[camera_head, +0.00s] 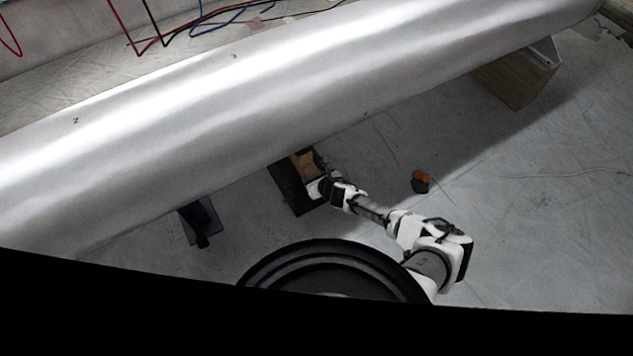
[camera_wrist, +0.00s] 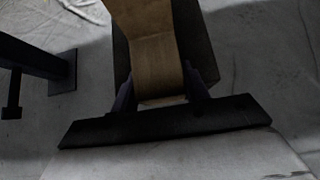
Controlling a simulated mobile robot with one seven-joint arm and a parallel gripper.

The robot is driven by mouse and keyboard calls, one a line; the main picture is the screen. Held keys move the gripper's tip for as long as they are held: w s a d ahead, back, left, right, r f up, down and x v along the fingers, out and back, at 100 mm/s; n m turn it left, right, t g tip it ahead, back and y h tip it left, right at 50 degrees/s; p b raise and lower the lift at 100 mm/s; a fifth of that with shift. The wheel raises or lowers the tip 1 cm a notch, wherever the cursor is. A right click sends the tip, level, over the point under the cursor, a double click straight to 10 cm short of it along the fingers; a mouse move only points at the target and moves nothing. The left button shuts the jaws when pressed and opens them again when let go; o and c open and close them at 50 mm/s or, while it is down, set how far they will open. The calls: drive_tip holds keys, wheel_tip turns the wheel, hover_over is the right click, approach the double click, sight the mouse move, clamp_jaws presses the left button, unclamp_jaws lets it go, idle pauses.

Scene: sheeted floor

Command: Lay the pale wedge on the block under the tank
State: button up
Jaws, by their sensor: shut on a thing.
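The tank (camera_head: 250,90) is a long silver cylinder lying across the head view. A dark brown block (camera_head: 289,189) lies on the floor at its lower edge, its far end hidden by the tank. The pale wedge (camera_head: 305,161) is tan and shows over the block; in the wrist view it (camera_wrist: 150,50) runs up from between the fingers. My gripper (camera_head: 318,180) is shut on the wedge's near end, one finger on each side in the wrist view (camera_wrist: 160,90). The dark block (camera_wrist: 195,45) shows behind the wedge there. I cannot tell whether wedge and block touch.
A black metal support (camera_head: 201,222) stands left of the block and also shows in the wrist view (camera_wrist: 35,65). A small orange and dark object (camera_head: 420,181) lies on the floor to the right. A wooden block (camera_head: 516,78) sits under the tank farther right.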

drive_tip(key=o, duration=1.1)
